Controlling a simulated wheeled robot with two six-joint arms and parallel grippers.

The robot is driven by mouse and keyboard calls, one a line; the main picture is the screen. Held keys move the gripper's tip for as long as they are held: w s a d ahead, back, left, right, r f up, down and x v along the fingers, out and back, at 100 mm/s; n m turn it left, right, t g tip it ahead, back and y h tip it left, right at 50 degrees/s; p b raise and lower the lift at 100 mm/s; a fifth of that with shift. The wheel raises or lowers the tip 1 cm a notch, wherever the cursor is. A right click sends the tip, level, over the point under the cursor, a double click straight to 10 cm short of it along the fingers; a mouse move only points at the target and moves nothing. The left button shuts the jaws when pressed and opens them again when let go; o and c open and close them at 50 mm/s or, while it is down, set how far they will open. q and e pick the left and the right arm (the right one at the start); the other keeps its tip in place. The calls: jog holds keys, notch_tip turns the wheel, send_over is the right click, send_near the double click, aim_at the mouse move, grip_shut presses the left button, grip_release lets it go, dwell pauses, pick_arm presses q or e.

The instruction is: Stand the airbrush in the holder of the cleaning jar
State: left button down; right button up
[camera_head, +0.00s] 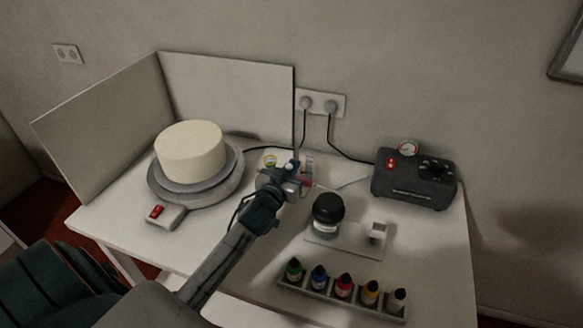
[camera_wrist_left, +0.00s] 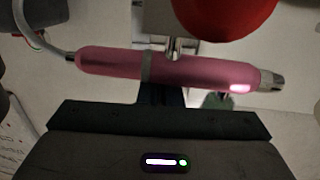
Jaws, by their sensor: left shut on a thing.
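My left gripper (camera_head: 302,179) is shut on the airbrush, above the table behind the jar. The pink airbrush (camera_head: 308,183) is mostly hidden by the gripper in the head view. In the left wrist view the airbrush (camera_wrist_left: 190,72) lies crosswise in front of the gripper (camera_wrist_left: 160,98), with a grey hose at its left end and a metal tip at its right. The cleaning jar (camera_head: 328,213) has a black lid and stands upright on a white base. A small pale holder (camera_head: 377,233) stands at the right of that base, empty. My right gripper is not in view.
A cake (camera_head: 190,150) sits on a grey turntable (camera_head: 222,186) at left, before white panels. A switch box (camera_head: 166,216) is beside it. A dark compressor (camera_head: 414,184) stands back right. A rack of several paint bottles (camera_head: 335,297) lines the front.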

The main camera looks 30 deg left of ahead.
pick_arm(q)
jog(key=shift+f, duration=0.2)
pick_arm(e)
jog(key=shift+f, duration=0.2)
pick_arm(q)
jog(key=c, duration=1.5)
grip_release()
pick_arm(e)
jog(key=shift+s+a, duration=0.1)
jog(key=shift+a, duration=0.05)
